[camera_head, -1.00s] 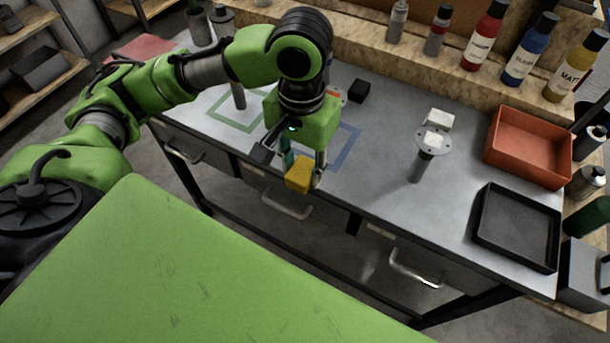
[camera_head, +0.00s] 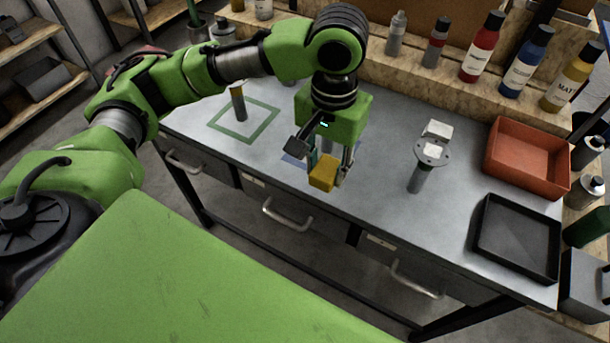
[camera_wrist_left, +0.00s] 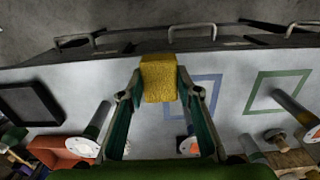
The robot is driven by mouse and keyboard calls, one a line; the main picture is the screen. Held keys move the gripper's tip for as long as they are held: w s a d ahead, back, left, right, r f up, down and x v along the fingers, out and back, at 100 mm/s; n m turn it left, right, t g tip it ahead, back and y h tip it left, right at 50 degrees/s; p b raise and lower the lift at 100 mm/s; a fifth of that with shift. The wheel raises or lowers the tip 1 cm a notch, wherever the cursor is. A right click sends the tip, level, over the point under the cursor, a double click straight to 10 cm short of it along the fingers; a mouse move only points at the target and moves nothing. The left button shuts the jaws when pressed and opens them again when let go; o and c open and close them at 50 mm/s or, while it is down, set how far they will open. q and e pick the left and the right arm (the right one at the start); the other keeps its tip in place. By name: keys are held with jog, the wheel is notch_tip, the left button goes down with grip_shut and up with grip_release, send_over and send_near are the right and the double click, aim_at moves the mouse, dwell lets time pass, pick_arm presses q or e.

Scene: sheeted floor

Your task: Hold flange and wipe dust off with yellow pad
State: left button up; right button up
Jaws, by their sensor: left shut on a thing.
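My left gripper (camera_head: 326,172) is shut on the yellow pad (camera_head: 323,173) and holds it above the front part of the grey bench. The pad also shows between the fingers in the left wrist view (camera_wrist_left: 158,78). A grey flange (camera_head: 433,152) with a post and a pale patch on its disc stands to the right of the gripper, apart from the pad. It appears at the lower left in the wrist view (camera_wrist_left: 84,147). Another post-like piece (camera_head: 238,103) stands by the green square outline. My right gripper is not in view.
A white block (camera_head: 438,129) sits behind the flange. An orange bin (camera_head: 530,158) and a black tray (camera_head: 515,239) stand at the right. Several bottles (camera_head: 483,47) line the rear shelf. Bench surface between gripper and flange is clear.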

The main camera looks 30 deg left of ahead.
pick_arm(q)
jog(key=w+d+r, duration=1.1)
jog(key=w+d, duration=0.2)
jog(key=d, duration=0.3)
jog(key=shift+w+d+r, duration=0.2)
jog(key=shift+w, duration=0.2)
